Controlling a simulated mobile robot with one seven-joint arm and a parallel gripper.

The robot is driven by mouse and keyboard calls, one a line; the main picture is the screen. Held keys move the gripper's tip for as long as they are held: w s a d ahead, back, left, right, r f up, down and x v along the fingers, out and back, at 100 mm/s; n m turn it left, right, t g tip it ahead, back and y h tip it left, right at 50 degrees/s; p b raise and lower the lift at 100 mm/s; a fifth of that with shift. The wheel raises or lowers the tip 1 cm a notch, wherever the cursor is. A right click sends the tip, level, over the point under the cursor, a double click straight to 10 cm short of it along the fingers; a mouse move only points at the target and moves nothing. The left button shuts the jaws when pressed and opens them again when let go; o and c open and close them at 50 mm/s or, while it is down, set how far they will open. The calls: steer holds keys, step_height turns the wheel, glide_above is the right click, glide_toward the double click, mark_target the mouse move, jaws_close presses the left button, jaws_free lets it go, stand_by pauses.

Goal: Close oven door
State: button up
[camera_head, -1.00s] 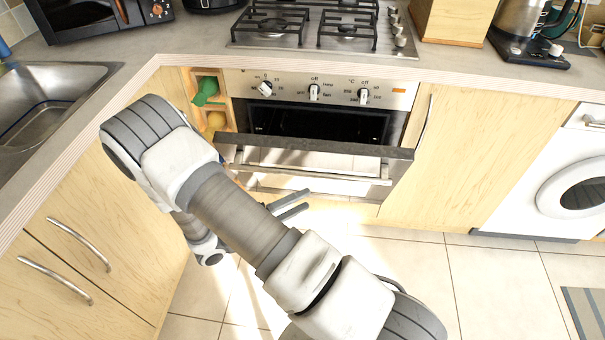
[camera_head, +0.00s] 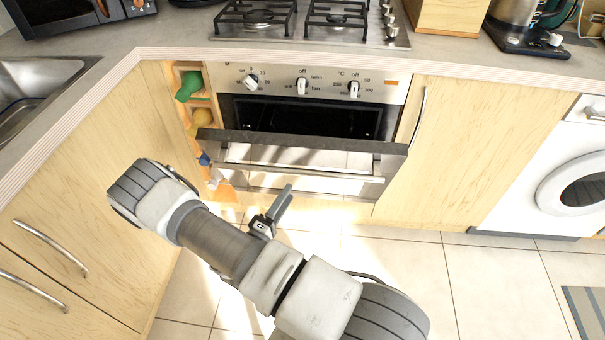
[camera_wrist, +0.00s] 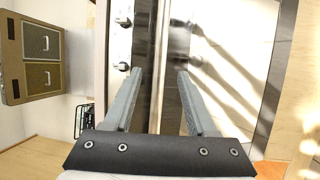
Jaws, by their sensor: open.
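The oven door (camera_head: 300,148) stands partly open, tilted outward from the oven below its control panel. Its bar handle (camera_head: 300,172) runs across the front. The dark oven cavity (camera_head: 305,118) shows above the door's top edge. My gripper (camera_head: 283,200) is in front of and below the door in the head view, apparently apart from it. In the wrist view my gripper (camera_wrist: 173,72) is open, its two fingers apart with nothing held between them. Contact with the door cannot be told.
The control panel (camera_head: 310,83) with knobs is above the door, under the hob (camera_head: 310,22). A cupboard (camera_head: 475,150) and a white washing machine (camera_head: 560,180) stand to the right. Tiled floor (camera_head: 400,270) is clear.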

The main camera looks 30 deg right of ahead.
mark_target(301, 175)
steer(key=b+x, duration=0.1)
steer(key=x, duration=0.8)
steer(key=shift+w+d, duration=0.15)
steer(key=shift+d, duration=0.05)
jaws_close()
stand_by(1.0)
